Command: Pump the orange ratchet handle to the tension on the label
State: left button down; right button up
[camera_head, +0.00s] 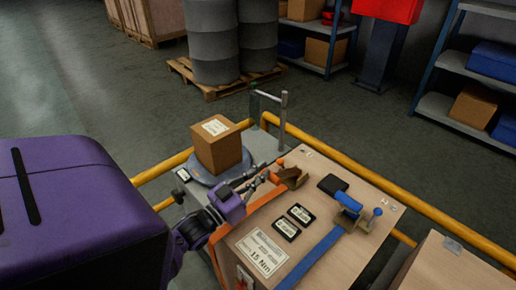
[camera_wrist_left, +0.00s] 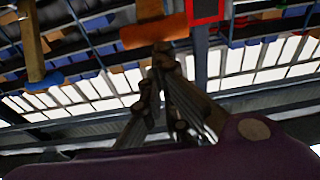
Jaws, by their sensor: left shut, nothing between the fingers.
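The ratchet with its orange handle (camera_head: 281,163) and brown metal body (camera_head: 292,178) sits on top of the wooden crate (camera_head: 375,192), on an orange strap (camera_head: 262,201). My left gripper (camera_head: 263,177) is shut and empty, just left of the ratchet. In the left wrist view the orange handle (camera_wrist_left: 153,32) lies across the picture just beyond my closed fingertips (camera_wrist_left: 162,50). I cannot tell whether they touch it. A white label (camera_head: 262,253) on the crate reads 15 Nm. My right gripper is not in view.
A second ratchet with a blue handle (camera_head: 348,202) and blue strap (camera_head: 318,258) sits to the right. Two small dark plates (camera_head: 293,221) and a black pad (camera_head: 333,184) lie on the crate. A cardboard box (camera_head: 217,150) stands behind my wrist. Yellow rails (camera_head: 370,180) run behind the crate.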

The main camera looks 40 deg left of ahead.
pick_arm(q)
jog(key=r+b+v, duration=0.1)
jog(key=v, duration=0.8)
jog(key=shift+s, duration=0.35)
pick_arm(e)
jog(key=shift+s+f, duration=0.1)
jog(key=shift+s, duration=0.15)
pick_arm(q)
jog(key=shift+a+f, duration=0.1)
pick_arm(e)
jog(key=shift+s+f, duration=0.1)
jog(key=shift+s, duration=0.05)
